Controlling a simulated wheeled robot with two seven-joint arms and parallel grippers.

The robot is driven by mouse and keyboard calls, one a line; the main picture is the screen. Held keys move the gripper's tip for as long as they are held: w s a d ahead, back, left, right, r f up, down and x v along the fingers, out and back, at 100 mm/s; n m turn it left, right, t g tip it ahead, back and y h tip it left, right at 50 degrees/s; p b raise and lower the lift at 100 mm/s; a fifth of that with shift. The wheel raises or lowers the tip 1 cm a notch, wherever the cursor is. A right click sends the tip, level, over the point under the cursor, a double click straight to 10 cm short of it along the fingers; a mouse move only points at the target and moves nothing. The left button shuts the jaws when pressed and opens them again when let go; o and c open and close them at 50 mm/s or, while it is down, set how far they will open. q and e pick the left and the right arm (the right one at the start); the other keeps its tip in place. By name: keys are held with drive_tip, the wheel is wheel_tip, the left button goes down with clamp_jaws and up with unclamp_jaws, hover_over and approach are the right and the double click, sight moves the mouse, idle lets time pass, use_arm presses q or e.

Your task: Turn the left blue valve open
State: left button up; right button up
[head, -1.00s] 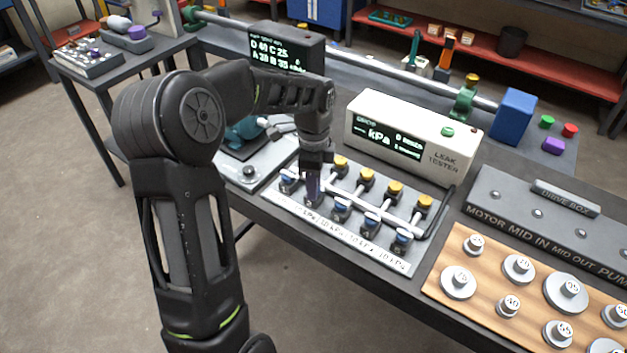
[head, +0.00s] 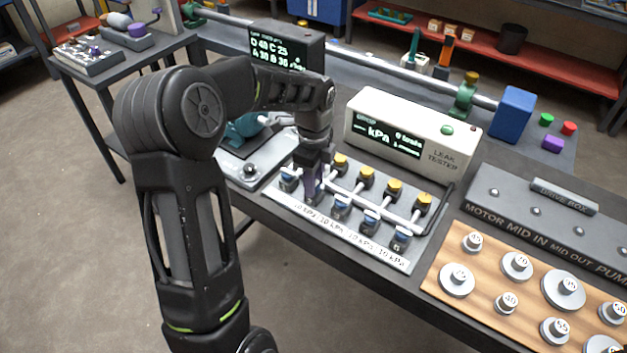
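The valve panel (head: 372,258) lies on the bench with a row of blue valves along its front and a pale pipe behind them. The leftmost blue valve (head: 288,180) shows just left of my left gripper (head: 311,194). My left gripper points down at the left end of the row, and its fingers hide what is directly beneath them. I cannot tell whether they touch or grip a valve. More blue valves (head: 341,207) stand clear to the right. My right gripper is out of view.
Yellow-topped valves (head: 366,178) stand behind the blue row. A white leak tester (head: 398,135) stands behind the panel. A wooden board with weights (head: 500,290) lies to the right. A dark display box (head: 287,47) stands behind my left arm.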

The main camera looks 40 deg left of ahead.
use_arm(q)
drive_tip(key=o, duration=0.4)
wheel_tip(320, 180, up, 8)
drive_tip(key=shift+f+b, duration=0.1)
drive_tip(key=shift+b, duration=0.2)
idle(0.7)
